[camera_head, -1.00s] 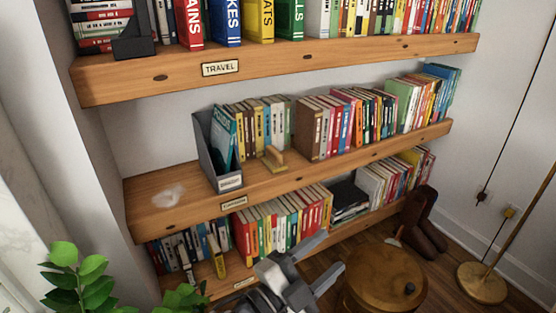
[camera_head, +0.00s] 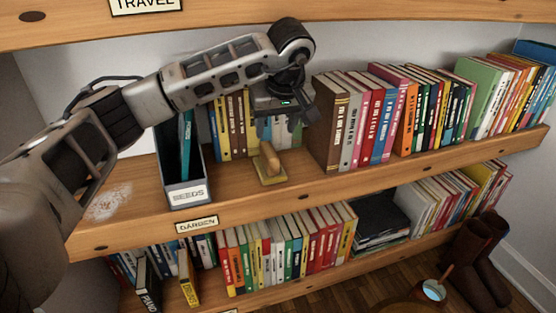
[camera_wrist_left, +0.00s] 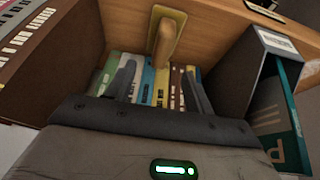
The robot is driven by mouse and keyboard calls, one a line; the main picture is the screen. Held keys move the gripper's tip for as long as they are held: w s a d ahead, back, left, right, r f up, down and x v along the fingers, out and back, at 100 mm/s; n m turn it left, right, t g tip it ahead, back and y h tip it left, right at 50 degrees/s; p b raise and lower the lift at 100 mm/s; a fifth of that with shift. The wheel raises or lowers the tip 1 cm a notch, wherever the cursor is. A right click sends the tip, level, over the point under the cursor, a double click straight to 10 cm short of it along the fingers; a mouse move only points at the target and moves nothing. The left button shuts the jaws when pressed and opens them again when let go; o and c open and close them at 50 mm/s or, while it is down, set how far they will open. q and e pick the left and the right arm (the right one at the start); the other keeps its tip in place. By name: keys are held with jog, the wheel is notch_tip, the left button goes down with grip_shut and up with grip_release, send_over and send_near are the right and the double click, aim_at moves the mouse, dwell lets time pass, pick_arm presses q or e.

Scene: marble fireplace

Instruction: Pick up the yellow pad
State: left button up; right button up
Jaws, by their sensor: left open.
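The yellow pad (camera_head: 270,177) lies on the middle shelf near its front edge, with a tan wooden handle (camera_head: 271,158) standing up from it. My left gripper (camera_head: 279,124) is open and empty, above and behind the pad, in front of a row of books. In the left wrist view, the pad (camera_wrist_left: 179,17) and its handle show at the top, beyond the open fingertips (camera_wrist_left: 160,70). The handle is not between the fingers. My right gripper is not in view.
A grey file holder (camera_head: 186,193) labelled SEEDS stands left of the pad. A tall brown book (camera_head: 327,125) starts a row to the right. The shelf (camera_head: 235,200) in front of the pad is clear. A white dusty patch (camera_head: 110,202) lies at the left.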

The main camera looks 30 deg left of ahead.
aim_at(270, 150)
pick_arm(q)
jog(key=b+x, duration=0.1)
jog(key=x, duration=0.4)
jog(key=shift+a+f, duration=0.15)
jog(key=shift+f, duration=0.15)
jog(key=b+x, duration=0.1)
jog(key=x, duration=0.4)
jog(key=shift+a+b, duration=0.15)
jog(key=shift+b, duration=0.15)
jog(key=shift+a+f, duration=0.1)
jog(key=shift+f, duration=0.2)
jog(key=shift+w, duration=0.1)
jog(key=shift+c, duration=1.2)
jog(key=c, duration=0.8)
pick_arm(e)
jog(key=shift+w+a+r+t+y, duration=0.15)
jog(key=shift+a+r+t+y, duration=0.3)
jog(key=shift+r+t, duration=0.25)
